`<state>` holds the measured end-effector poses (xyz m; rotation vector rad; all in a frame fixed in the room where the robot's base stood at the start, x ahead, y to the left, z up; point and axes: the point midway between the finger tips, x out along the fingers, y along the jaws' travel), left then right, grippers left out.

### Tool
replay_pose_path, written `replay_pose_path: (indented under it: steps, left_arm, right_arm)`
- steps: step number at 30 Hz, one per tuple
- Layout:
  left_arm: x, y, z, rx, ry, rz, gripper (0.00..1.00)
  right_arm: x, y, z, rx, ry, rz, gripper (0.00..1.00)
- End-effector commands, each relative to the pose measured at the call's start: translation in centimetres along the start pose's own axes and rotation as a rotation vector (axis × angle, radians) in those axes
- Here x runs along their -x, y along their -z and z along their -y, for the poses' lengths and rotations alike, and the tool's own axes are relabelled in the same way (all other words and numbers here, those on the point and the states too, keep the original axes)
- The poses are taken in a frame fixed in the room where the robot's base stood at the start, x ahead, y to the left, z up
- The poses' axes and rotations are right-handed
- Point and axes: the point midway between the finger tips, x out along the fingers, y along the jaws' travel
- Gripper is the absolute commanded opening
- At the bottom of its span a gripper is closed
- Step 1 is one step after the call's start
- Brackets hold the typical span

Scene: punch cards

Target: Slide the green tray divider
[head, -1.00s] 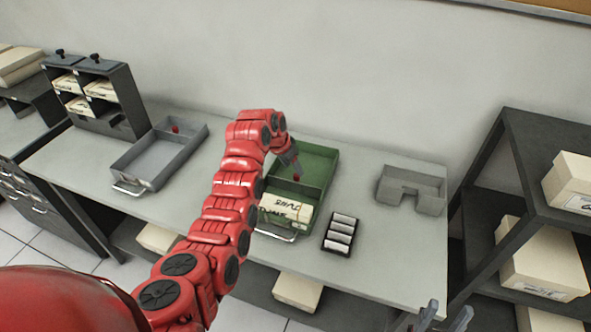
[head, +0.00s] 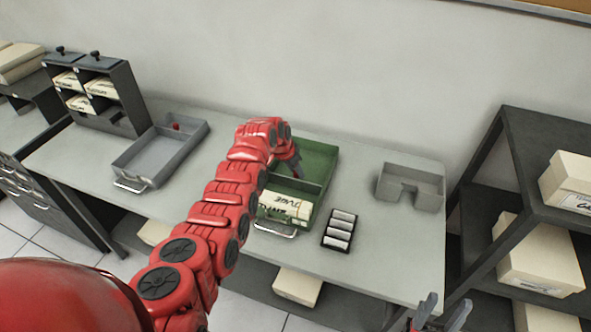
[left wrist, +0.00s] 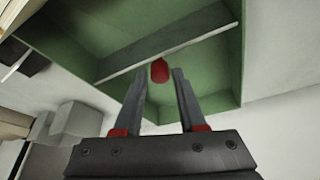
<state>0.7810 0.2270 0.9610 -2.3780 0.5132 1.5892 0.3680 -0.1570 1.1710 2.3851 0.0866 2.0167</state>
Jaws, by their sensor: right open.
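The green tray (head: 325,165) lies on the table in the head view, with a thin divider across it. The divider (left wrist: 170,52) crosses the green tray in the left wrist view and carries a red knob (left wrist: 159,71). My left gripper (head: 298,173) reaches into the tray at the divider. In the left wrist view its fingers (left wrist: 161,73) are apart, with the knob between or just beyond the tips and small gaps at its sides. In the head view the gripper hides the knob. My right gripper (head: 440,306) is open and empty at the bottom right.
A card stack (head: 284,207) lies in the tray's front part. A black holder with white rolls (head: 340,229) stands right of it. A grey tray (head: 160,158), a grey notched box (head: 411,185) and a card cabinet (head: 100,95) are also on the table. A shelf (head: 500,190) stands right.

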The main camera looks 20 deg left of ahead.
Motion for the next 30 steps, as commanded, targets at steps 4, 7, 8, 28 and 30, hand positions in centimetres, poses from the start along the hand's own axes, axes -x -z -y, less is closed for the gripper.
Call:
replay_pose_path:
  steps: [4, 7, 8, 28, 30]
  left_arm:
    - [0.01, 0.0, 0.01, 0.0, 0.0, 0.0, 0.11]
    - [0.01, 0.0, 0.01, 0.0, 0.0, 0.0, 0.0]
    - [0.01, 0.0, 0.01, 0.0, 0.0, 0.0, 0.0]
    - [0.02, 0.0, 0.03, 0.0, 0.001, 0.0, 0.0]
    - [0.02, -0.01, 0.03, 0.0, 0.001, 0.0, 0.0]
  right_arm:
    - [0.0, 0.0, 0.0, 0.0, 0.0, 0.0, 0.5]
    - [-0.01, 0.0, 0.0, 0.0, 0.0, 0.0, 0.5]
    - [0.0, 0.0, 0.0, 0.0, 0.0, 0.0, 0.5]
    - [0.0, 0.0, 0.0, 0.0, 0.0, 0.0, 0.5]
    - [0.0, 0.0, 0.0, 0.0, 0.0, 0.0, 0.5]
